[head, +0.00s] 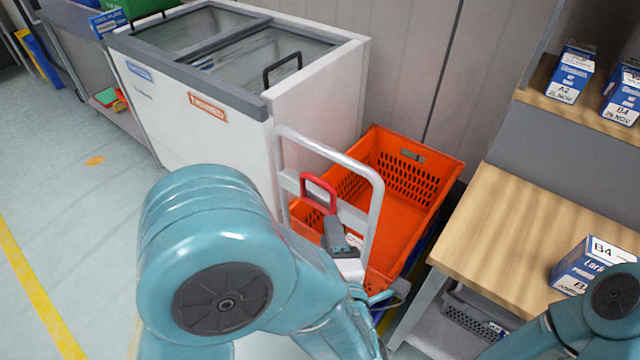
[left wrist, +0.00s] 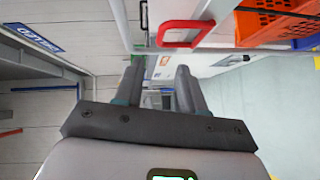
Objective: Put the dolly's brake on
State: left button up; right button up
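The dolly shows in the head view by its grey push handle (head: 374,205), which rises in front of an orange tote (head: 418,212). A red loop-shaped brake lever (head: 319,181) is on the handle's left half and stands up from the crossbar. My left gripper (head: 333,226) is just below and in front of the red lever, partly hidden by my own arm. In the left wrist view its two fingers (left wrist: 158,88) are apart with nothing between them. The red lever (left wrist: 186,33) lies above the fingertips there, apart from them. My right gripper is out of view.
A white chest freezer (head: 205,110) stands close to the left of the dolly. A wooden workbench (head: 535,225) with a blue-and-white box (head: 585,265) is close on the right. A wall is behind the tote. Open floor (head: 75,220) lies to the left.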

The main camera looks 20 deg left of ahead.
aim_at(319, 184)
pick_arm(q)
jog(key=p+x, duration=0.3)
jog(key=x, duration=1.2)
jog(key=shift+w, duration=0.1)
jog(key=shift+w+a+f, duration=0.1)
jog(key=shift+w+f, duration=0.1)
jog(key=shift+w, duration=0.05)
grip_shut()
